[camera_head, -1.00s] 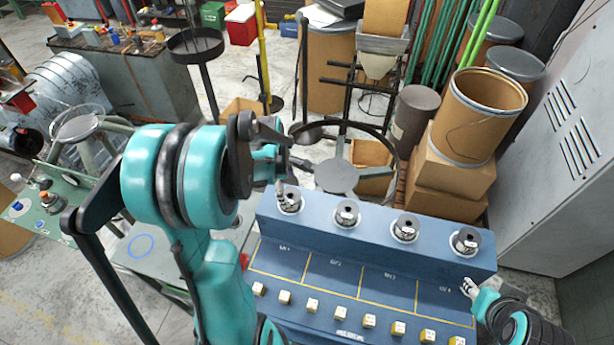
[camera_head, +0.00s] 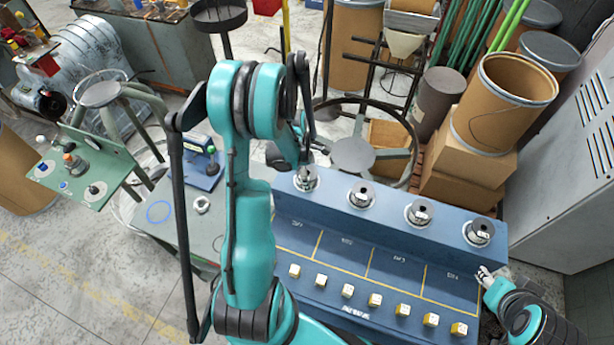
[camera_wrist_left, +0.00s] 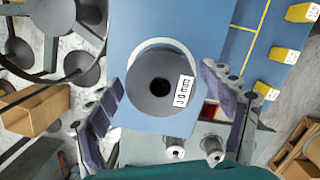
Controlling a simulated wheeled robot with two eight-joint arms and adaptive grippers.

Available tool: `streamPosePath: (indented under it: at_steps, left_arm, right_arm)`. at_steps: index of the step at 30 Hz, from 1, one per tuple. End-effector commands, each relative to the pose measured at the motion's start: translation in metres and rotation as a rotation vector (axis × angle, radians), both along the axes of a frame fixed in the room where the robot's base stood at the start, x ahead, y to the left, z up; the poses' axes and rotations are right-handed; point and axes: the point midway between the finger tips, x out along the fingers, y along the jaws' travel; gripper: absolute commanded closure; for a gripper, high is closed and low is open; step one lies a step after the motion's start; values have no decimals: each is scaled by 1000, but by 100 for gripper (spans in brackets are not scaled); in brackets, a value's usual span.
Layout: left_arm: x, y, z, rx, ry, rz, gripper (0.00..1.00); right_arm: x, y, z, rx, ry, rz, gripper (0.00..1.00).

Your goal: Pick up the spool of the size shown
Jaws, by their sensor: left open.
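Several grey spools stand in a row on the blue bench's raised back ledge: the leftmost spool (camera_head: 307,181), the second spool (camera_head: 361,195), the third spool (camera_head: 418,212) and the rightmost spool (camera_head: 480,232). My left gripper (camera_head: 304,160) is over the leftmost spool and partly hides it. In the left wrist view a spool (camera_wrist_left: 150,100) with a white label, seemingly "3.0 mm", lies between the open purple fingers, with nothing gripped. My right gripper (camera_head: 487,274) is near the bench's right end; its jaw opening is too small to judge.
Several yellow-and-white cubes (camera_head: 348,290) line the front of the blue bench (camera_head: 330,250), before marked compartments. A green side table (camera_head: 85,170) is at left. Cardboard drums (camera_head: 505,100) and a grey cabinet (camera_head: 570,190) stand behind and to the right.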

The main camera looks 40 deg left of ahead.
Motion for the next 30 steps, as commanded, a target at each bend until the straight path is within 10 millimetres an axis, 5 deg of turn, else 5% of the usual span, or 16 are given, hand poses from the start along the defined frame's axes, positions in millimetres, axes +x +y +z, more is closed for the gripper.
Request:
streamPosePath:
  at_steps: [3,11,23,30]
  left_arm:
    - [0,0,1,0,0,0,18]
    - [0,0,1,0,0,0,87]
    - [0,0,8,0,0,0,87]
    - [0,0,45,0,0,0,87]
  right_arm:
    - [0,0,0,0,0,0,60]
    - [0,0,0,0,0,0,60]
    - [0,0,1,0,0,0,60]
    - [0,0,5,0,0,0,60]
